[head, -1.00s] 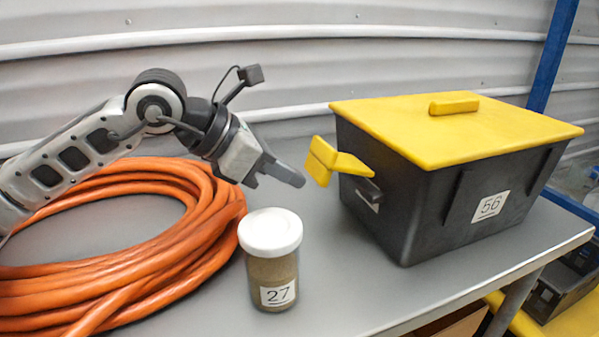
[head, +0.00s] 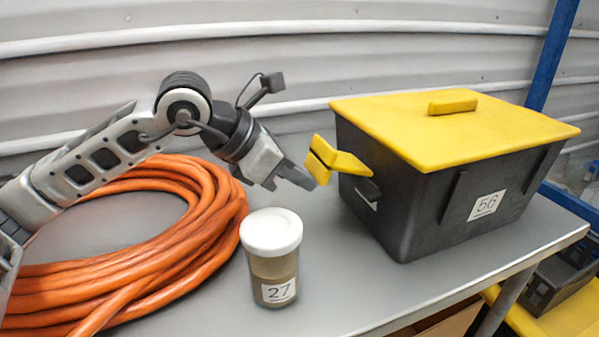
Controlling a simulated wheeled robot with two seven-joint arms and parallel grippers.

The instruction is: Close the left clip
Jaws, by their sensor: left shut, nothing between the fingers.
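The dark bin (head: 430,210) with the number 56 label stands on the table, its yellow lid (head: 450,125) lying on top. The left clip (head: 335,163) is a yellow piece that sticks out from the bin's left end, swung outward and open. My left gripper (head: 308,184) is shut and empty. Its fingertips are right beside the outer end of the clip, on its left; I cannot tell whether they touch. My right gripper is not in view.
A jar (head: 272,258) with a white lid and label 27 stands in front of my left gripper. A coiled orange hose (head: 215,225) lies at the left. Bare grey tabletop (head: 345,270) lies between jar and bin. A corrugated wall is behind.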

